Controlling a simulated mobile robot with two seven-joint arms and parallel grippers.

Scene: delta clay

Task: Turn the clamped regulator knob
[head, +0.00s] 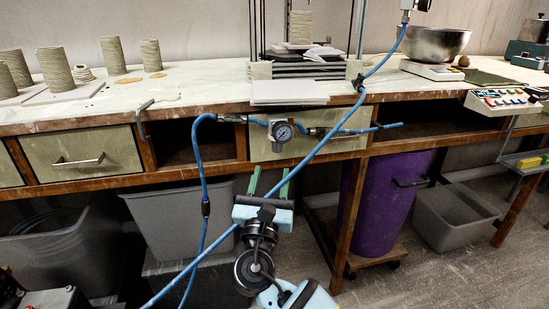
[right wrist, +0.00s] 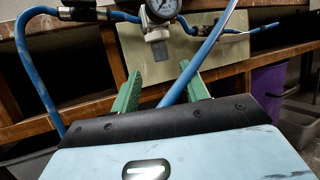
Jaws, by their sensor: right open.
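The regulator (head: 279,134) with a round pressure gauge hangs at the bench's front edge, with blue hose on both sides. In the right wrist view the regulator body (right wrist: 156,33) is at top centre, with a grey knob (right wrist: 160,51) pointing down below it. My right gripper (head: 271,178) is open and empty, its two green fingers pointing up, below and apart from the knob. In the right wrist view the fingers (right wrist: 160,75) stand on either side of the line to the knob. The clamp holding the regulator cannot be made out. My left gripper is not in view.
A blue hose (head: 321,149) slants down from the bench top across the gripper area and shows between the fingers in the wrist view. Drawers (head: 98,165) and open bays line the bench front. A purple bin (head: 388,205) and grey bins (head: 455,217) stand below.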

